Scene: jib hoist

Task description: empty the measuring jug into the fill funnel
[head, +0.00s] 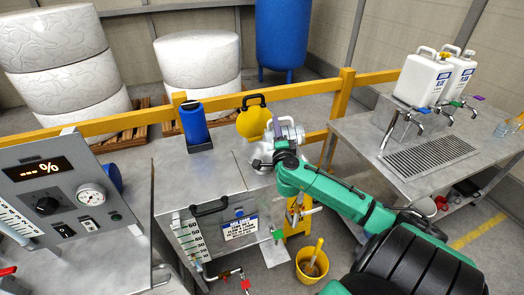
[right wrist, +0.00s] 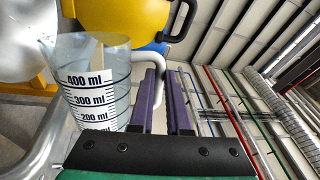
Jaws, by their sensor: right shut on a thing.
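The measuring jug (right wrist: 98,85) is clear with a ml scale and fills the left of the right wrist view. Its pale handle (right wrist: 146,58) runs to my right gripper (right wrist: 165,76), whose purple fingers are shut on it. In the head view my right gripper (head: 284,124) is over the back right of the steel bench; the jug is mostly hidden there. I cannot tell how full the jug is. A round yellow lid with a black handle (head: 252,123) stands just behind the gripper. The funnel opening is not clearly visible, hidden around my wrist. My left gripper is not in view.
A blue canister (head: 193,123) stands on the bench, left of the gripper. A control panel (head: 65,195) is at the left. White containers (head: 422,78) stand on the right table. A yellow bucket (head: 312,263) is on the floor. A yellow rail (head: 290,90) runs behind.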

